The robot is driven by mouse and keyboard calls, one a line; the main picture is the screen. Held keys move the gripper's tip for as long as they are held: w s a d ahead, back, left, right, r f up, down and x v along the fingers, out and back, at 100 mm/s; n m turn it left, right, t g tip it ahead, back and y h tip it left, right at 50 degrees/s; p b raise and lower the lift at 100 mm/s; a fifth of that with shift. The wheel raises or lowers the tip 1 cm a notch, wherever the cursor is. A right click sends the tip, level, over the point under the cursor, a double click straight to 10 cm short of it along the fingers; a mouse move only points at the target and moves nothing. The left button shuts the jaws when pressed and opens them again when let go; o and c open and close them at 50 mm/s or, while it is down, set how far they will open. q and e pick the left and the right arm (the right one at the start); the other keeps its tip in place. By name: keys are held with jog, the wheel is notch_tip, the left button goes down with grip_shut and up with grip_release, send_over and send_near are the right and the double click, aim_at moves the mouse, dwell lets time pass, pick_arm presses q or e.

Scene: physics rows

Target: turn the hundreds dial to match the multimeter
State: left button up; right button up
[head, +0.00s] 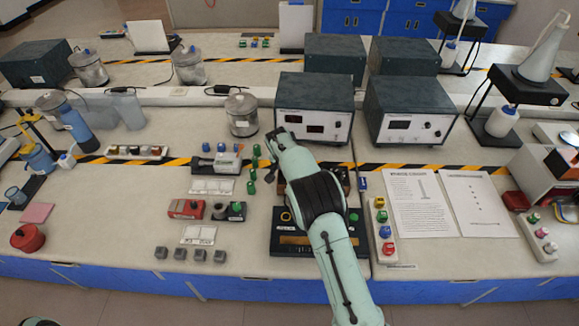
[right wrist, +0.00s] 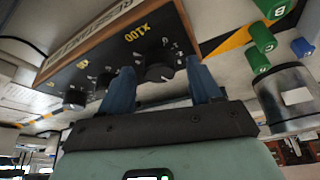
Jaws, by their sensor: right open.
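The resistance box (right wrist: 115,50) shows in the right wrist view as a dark panel with wooden edges and a yellow "x100" label. The black hundreds dial (right wrist: 155,62) sits by that label, between the two blue fingers of my right gripper (right wrist: 158,72). The fingers are open, one on each side of the dial; contact is not clear. In the head view my right arm covers most of the box, and my right gripper (head: 279,145) is over it. A dark case with an amber strip (head: 293,240), possibly the multimeter, lies in front; its reading is illegible. My left gripper is out of view.
Two bench instruments (head: 315,108) (head: 411,112) stand behind the arm. Green weights (head: 252,174) and a metal can (head: 241,115) are close to its left. Printed sheets (head: 420,203) lie to the right. A strip with coloured knobs (head: 383,230) stands beside the arm.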

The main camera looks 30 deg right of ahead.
jog(key=shift+f, duration=0.15)
jog(key=shift+c, duration=0.3)
jog(key=c, duration=1)
